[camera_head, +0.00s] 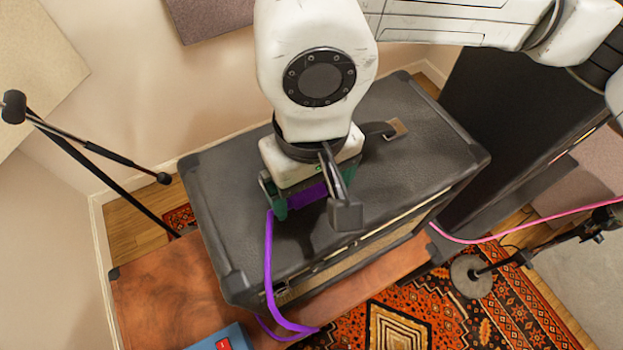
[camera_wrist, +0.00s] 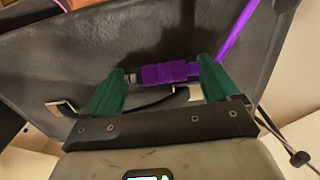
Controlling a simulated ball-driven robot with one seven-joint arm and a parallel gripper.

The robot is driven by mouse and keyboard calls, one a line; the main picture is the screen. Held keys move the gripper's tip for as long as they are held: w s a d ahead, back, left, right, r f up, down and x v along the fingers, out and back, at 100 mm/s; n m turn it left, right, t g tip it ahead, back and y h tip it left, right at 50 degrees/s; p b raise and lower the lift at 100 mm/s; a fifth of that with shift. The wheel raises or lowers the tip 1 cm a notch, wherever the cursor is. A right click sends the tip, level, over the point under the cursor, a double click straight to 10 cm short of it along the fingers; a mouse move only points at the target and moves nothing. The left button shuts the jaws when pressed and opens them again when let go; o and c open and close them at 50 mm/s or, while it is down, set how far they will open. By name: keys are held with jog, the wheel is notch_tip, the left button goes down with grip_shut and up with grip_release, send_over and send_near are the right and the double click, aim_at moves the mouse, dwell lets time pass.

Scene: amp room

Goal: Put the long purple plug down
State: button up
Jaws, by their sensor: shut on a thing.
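The long purple plug (camera_wrist: 166,73) lies between the two green fingers of my gripper (camera_wrist: 160,80) in the wrist view, with its metal tip toward the left finger. In the head view the plug (camera_head: 307,194) is partly hidden by my arm, and my gripper (camera_head: 300,198) is over the top of a black amplifier (camera_head: 400,170). My gripper is shut on the plug. A purple cable (camera_head: 268,265) runs from the plug over the amplifier's front edge. I cannot tell whether the plug touches the amplifier's top.
The amplifier stands on a reddish-brown wooden surface (camera_head: 155,300). A blue box (camera_head: 222,340) is at the bottom. A black stand (camera_head: 90,150) is at left, and a pink cable (camera_head: 520,222) at right.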

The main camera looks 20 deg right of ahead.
aim_at(312, 192)
jog(key=shift+f+b, duration=0.35)
jog(key=shift+b, duration=0.15)
jog(key=o, duration=0.9)
jog(key=shift+c, duration=0.2)
jog(key=shift+r, duration=0.2)
jog(key=shift+r+p, duration=0.5)
jog(key=shift+p, duration=0.2)
notch_tip(312, 192, up, 11)
jog(key=b, duration=0.1)
jog(key=shift+r+b, duration=0.2)
jog(key=shift+b, duration=0.15)
jog(key=shift+s, duration=0.1)
